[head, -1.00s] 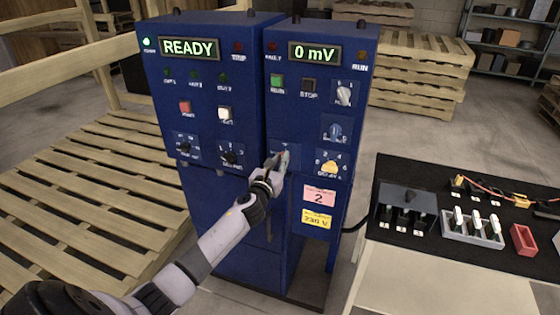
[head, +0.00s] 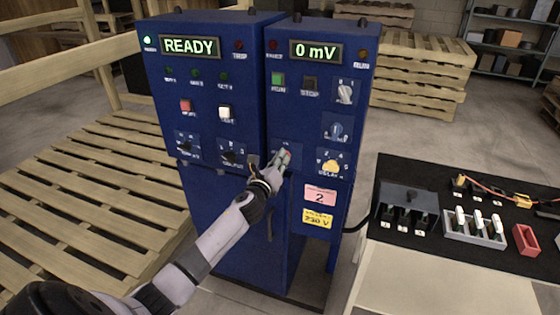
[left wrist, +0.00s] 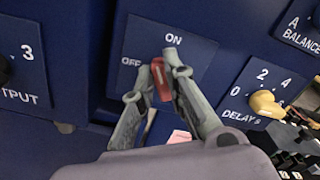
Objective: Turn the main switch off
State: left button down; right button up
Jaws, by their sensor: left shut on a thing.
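The main switch has a dark blue plate marked ON at the top and OFF at the left, seen in the left wrist view; its red handle (left wrist: 161,79) stands roughly upright, tilted slightly. My left gripper (left wrist: 158,84) has its two grey fingers on either side of the red handle and is shut on it. In the head view my left gripper (head: 282,159) is at the switch on the lower part of the right blue cabinet (head: 318,110) and hides most of the switch. My right gripper is not in view.
The yellow DELAY knob (left wrist: 266,103) is close to the right of the switch. The left cabinet (head: 205,110) reads READY, the right one 0 mV. A bench (head: 400,262) with a black mat and parts stands at the right; pallets (head: 95,190) lie at the left.

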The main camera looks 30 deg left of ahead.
pick_arm(q)
jog(key=n, duration=0.8)
jog(key=f+n+b, duration=0.1)
jog(key=n, duration=0.2)
jog(key=shift+a+n, duration=0.3)
jog(key=shift+n, duration=0.1)
jog(key=shift+s, duration=0.1)
jog(key=c, duration=1.6)
grip_release()
jog(key=v, duration=1.2)
